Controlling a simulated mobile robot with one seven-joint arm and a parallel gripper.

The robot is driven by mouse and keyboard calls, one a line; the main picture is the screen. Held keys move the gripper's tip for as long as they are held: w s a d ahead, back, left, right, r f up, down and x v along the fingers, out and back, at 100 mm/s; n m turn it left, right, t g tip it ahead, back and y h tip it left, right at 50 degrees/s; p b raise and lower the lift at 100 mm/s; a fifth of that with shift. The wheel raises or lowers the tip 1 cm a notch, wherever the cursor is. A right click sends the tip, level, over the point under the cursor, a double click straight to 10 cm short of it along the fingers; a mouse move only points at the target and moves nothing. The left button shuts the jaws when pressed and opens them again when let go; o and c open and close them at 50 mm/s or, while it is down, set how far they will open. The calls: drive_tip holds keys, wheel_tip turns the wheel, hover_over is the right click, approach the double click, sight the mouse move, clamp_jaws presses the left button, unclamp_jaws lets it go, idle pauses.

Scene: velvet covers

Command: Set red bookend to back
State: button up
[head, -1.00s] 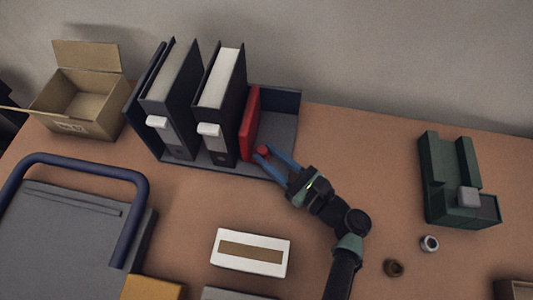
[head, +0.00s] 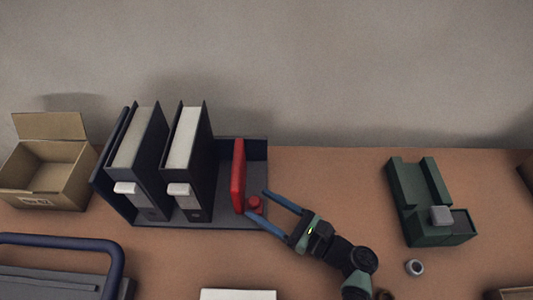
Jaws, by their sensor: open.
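The red bookend (head: 238,176) stands upright in the blue-grey book tray (head: 225,219), to the right of the two dark binders. Its small red knob (head: 255,204) sticks out at its lower right, near the tray's front. My gripper (head: 257,202) is open, its two blue fingers coming from the right. The fingertips lie near the knob, which shows between or just beyond them; I cannot tell whether they touch it. The left binder (head: 146,165) and right binder (head: 191,163) stand upright, each with a white tab, with a gap between the right binder and the bookend.
An open cardboard box (head: 45,180) stands left of the tray. A green fixture with a grey block (head: 425,205) stands at the right, with a small grey ring (head: 414,268) before it. A blue-handled grey case (head: 60,280) and a white box (head: 238,295) lie in front.

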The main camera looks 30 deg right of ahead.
drive_tip(key=shift+s, duration=0.1)
drive_tip(key=v, duration=1.3)
drive_tip(key=shift+b, duration=0.4)
